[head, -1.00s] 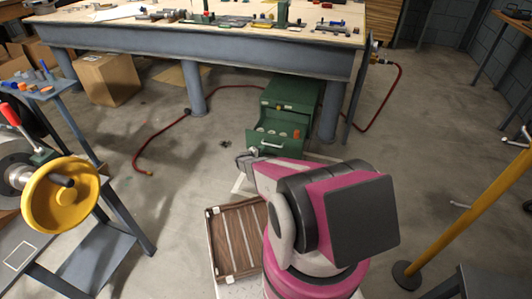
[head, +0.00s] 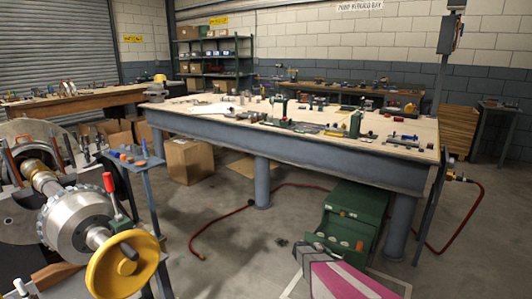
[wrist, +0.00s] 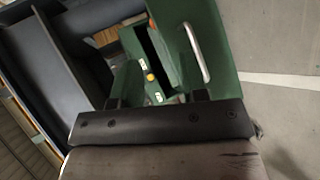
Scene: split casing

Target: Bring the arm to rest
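My gripper (wrist: 157,100) shows at the bottom of the wrist view as a dark bar with two short fingers set wide apart. Nothing is seen held between them. Beyond it is the green drawer cabinet, with a silver handle (wrist: 196,52) and small yellow and white items. In the head view my pink and grey arm (head: 345,281) enters at the bottom edge, in front of the green cabinet (head: 357,212). The gripper's fingers cannot be made out there.
The cabinet's lower drawer (head: 340,248) stands open close to my arm. A large workbench (head: 300,150) with tools spans the middle. A machine with a yellow handwheel (head: 122,264) stands at left. A red hose (head: 222,226) lies on the floor. Open floor lies between machine and cabinet.

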